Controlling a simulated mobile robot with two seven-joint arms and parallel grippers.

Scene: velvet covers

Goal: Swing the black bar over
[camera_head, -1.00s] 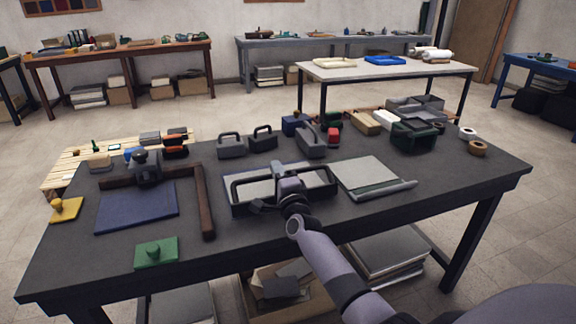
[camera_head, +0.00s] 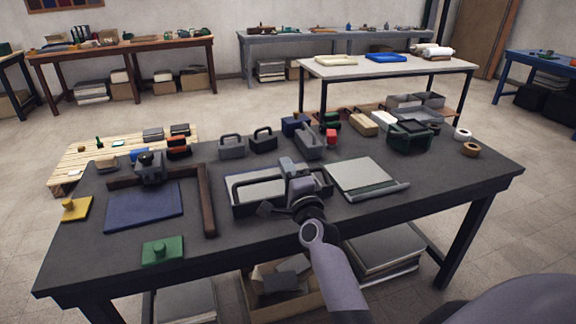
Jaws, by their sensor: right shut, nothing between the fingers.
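A black bar (camera_head: 250,190) forms a low loop over a tray with a light panel (camera_head: 258,173) at the table's front middle. The panel's back part shows behind the bar. My right gripper (camera_head: 288,164) is over the right half of this tray, coming from the front. It is shut with nothing held. Its fingers and wrist hide part of the bar, and I cannot tell whether they touch it. My left gripper is not in view.
The dark table (camera_head: 90,250) carries a blue pad (camera_head: 143,208) inside a brown L-shaped frame at left. A green block (camera_head: 162,250) lies at the front left. A grey board (camera_head: 362,175) lies close on the right. Black-handled blocks (camera_head: 263,139) stand behind.

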